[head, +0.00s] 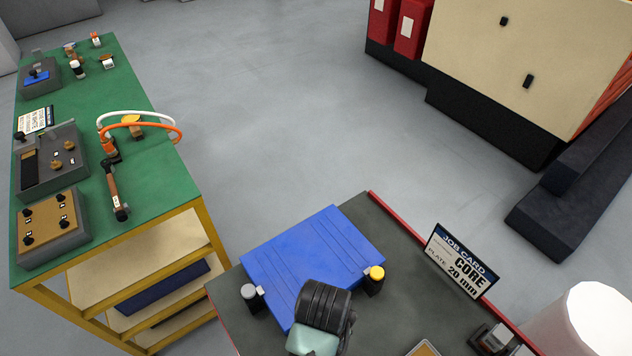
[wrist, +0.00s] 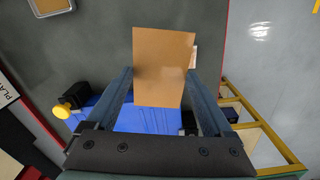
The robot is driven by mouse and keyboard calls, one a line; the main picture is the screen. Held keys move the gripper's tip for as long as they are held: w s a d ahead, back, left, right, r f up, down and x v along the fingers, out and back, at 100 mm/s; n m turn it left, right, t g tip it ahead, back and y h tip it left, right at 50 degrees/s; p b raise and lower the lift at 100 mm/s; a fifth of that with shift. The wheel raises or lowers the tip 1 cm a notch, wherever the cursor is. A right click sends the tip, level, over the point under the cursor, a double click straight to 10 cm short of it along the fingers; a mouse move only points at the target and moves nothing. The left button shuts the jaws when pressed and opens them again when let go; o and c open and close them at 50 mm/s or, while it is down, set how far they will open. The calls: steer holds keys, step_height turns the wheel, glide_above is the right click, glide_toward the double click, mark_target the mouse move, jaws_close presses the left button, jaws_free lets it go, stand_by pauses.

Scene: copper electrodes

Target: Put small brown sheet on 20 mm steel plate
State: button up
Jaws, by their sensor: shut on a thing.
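The small brown sheet (wrist: 163,60) is between the fingers of my gripper (wrist: 159,76) in the wrist view, flat face toward the camera. My gripper is shut on it. The sheet's lower part overlaps the blue slab and its upper part shows against the dark bench top; its height above them is hard to tell. The blue slab (head: 310,255), with shallow grooves, lies on the dark bench and also shows in the wrist view (wrist: 150,119). No marking shows whether it is the 20 mm steel plate. In the head view my arm hides the sheet and fingers.
A yellow-topped post (head: 375,281) and a grey-topped post (head: 251,297) stand at the slab's sides. A job card (head: 461,262) reading "CORE, PLATE 20 mm" stands on the dark bench (head: 400,258). A tan-filled tray (wrist: 49,6) lies farther off. A green bench (head: 160,178) holds equipment.

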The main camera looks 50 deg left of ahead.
steer(key=shift+s+a+f+n, duration=0.1)
steer(key=shift+s+a+n, duration=0.35)
steer(key=shift+s+n, duration=0.15)
steer(key=shift+s+a+n, duration=0.4)
steer(key=shift+s+n, duration=0.1)
steer(key=shift+s, duration=0.15)
step_height(320, 180, down, 5)
steer(key=shift+f+p, duration=0.15)
steer(key=shift+p, duration=0.2)
steer(key=shift+a+f, duration=0.1)
steer(key=shift+f, duration=2.15)
steer(key=shift+s+f, duration=0.1)
steer(key=o, duration=1.1)
steer(key=shift+c, duration=0.2)
step_height(320, 180, up, 12)
steer(key=shift+r, duration=0.15)
